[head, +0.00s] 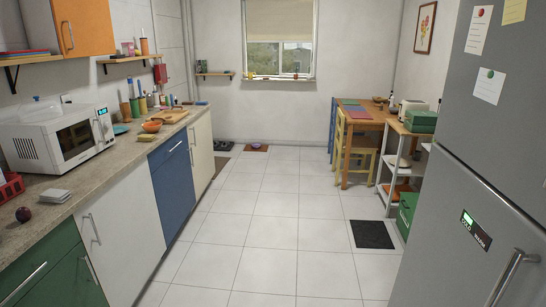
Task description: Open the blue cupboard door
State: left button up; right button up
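The blue cupboard door (177,196) is in the left counter row in the head view, between a white door and a cream door. It looks shut, flush with its neighbours. Neither of my grippers is in view.
A white cupboard door (124,238) and a green cupboard (48,275) are nearer on the left. A grey fridge (470,190) stands close on the right. The tiled floor (262,213) between is clear, with a dark mat (371,234) at right.

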aim_at(173, 183)
jog(key=i+j+u, duration=0.2)
jog(key=i, duration=0.4)
jog(key=i+l+u, duration=0.15)
jog(key=i, duration=0.45)
jog(key=i+u, duration=0.2)
jog(key=i, duration=0.4)
jog(key=i+l+u, duration=0.2)
jog(key=i, duration=1.3)
jog(key=i+l, duration=0.1)
jog(key=i, duration=0.85)
jog(key=j+u, duration=0.05)
